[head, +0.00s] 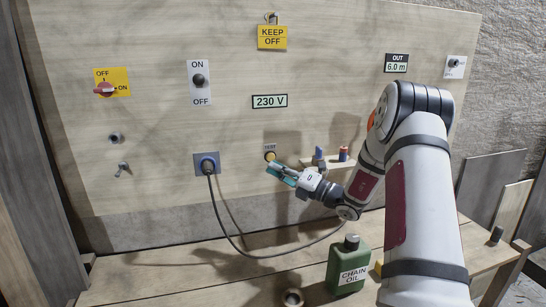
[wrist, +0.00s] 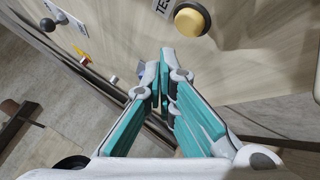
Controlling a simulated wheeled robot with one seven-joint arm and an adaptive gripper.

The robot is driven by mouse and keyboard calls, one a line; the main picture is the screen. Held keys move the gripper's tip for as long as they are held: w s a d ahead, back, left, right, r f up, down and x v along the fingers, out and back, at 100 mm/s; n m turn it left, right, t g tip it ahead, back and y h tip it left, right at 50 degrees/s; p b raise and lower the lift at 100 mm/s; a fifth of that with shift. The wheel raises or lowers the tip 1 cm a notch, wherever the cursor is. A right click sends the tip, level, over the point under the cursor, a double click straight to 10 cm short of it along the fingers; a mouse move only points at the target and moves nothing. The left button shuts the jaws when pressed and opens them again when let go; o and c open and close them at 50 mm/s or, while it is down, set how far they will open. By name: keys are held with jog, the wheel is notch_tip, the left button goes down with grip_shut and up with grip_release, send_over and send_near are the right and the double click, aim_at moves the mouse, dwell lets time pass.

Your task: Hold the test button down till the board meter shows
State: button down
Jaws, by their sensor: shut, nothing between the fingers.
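The test button (head: 270,156) is a round yellow button in a dark ring on the board (head: 150,140), under a TEST label. In the wrist view the button (wrist: 190,20) is at the top, up and right of the fingertips. My gripper (head: 271,168) has teal fingers, shut and empty, with tips just below the button in the head view. In the wrist view the gripper (wrist: 166,58) appears apart from the button; the depth of the gap is hard to tell. The board meter (head: 269,101) above reads 230 V.
A green chain oil can (head: 348,265) stands on the bench below. An OUT display (head: 396,63) reads 6.0 m.

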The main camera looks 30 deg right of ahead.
jog(key=shift+s+a+p, duration=0.2)
jog(key=shift+s+p, duration=0.1)
jog(key=shift+s, duration=0.35)
jog(key=shift+s+a+p, duration=0.2)
jog(key=shift+s+p, duration=0.1)
jog(key=shift+s, duration=0.3)
jog(key=s+a+r+n+g+y, duration=0.25)
jog(key=a+n+g, duration=0.2)
jog(key=a, duration=0.25)
jog(key=s+a+r+n+g+y, duration=0.2)
jog(key=a+r+n+g, duration=0.1)
jog(key=a+n, duration=0.4)
jog(key=s+a+r+n+g+h, duration=0.1)
jog(key=s+a+n+g+h, duration=0.2)
jog(key=s+a+n+g, duration=0.6)
jog(key=s+a+n+h, duration=0.2)
jog(key=s+n, duration=0.3)
jog(key=s, duration=0.1)
jog(key=s+a+n+h, duration=0.3)
jog(key=s+n, duration=0.2)
jog(key=s, duration=0.1)
jog(key=s+d+r+n+t+h, duration=0.2)
jog(key=s+d+n+t+h, duration=0.2)
jog(key=n, duration=0.7)
jog(key=s+d+h, duration=0.2)
jog(key=s, duration=0.2)
jog(key=shift+s+d+b, duration=0.35)
jog(key=shift+b, duration=0.05)
